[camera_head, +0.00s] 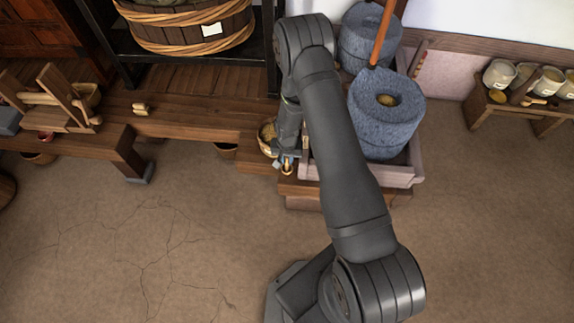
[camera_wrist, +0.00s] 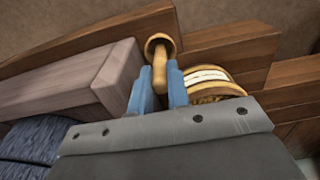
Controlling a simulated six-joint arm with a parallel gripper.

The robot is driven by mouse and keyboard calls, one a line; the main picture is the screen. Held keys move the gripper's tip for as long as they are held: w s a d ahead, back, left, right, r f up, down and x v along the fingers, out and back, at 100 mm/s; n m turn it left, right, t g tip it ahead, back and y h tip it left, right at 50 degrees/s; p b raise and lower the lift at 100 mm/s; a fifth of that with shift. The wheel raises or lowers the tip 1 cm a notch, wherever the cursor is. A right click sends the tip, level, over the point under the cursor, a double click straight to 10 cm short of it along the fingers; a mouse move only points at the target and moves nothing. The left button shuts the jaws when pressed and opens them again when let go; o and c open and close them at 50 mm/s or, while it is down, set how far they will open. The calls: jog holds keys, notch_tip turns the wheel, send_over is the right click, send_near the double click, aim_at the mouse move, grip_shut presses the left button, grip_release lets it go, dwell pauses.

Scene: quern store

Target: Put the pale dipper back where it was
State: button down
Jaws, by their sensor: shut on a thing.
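My gripper (camera_wrist: 158,85) is shut on the handle of a pale wooden dipper (camera_wrist: 160,66), its blue fingers on either side. The dipper's round cup end points away from the wrist. In the head view, my gripper (camera_head: 287,160) is low beside the quern's left edge, with the small pale dipper (camera_head: 287,170) at its tip. A woven basket (camera_head: 265,144) holding yellowish grain stands just left of the gripper. The basket, with a white label, also shows right of the fingers in the wrist view (camera_wrist: 222,87). The dipper appears above the wooden step; I cannot tell whether it touches anything.
The grey stone quern (camera_head: 384,124) stands in a pale wooden trough (camera_head: 398,176) to the right. A long wooden bench (camera_head: 190,122) runs left, with a small pale wooden piece (camera_head: 140,108) on it. A low shelf (camera_head: 520,113) with several pots is far right. The front floor is clear.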

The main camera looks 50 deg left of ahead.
aim_at(287, 170)
jog(key=shift+f, duration=2.2)
jog(key=shift+f, duration=0.1)
jog(key=c, duration=1.4)
grip_release()
jog(key=shift+o, duration=0.2)
notch_tip(287, 170, up, 12)
jog(key=shift+d+r, duration=0.1)
jog(key=shift+r, duration=0.05)
notch_tip(287, 170, down, 12)
jog(key=shift+f, duration=0.2)
jog(key=shift+r, duration=0.15)
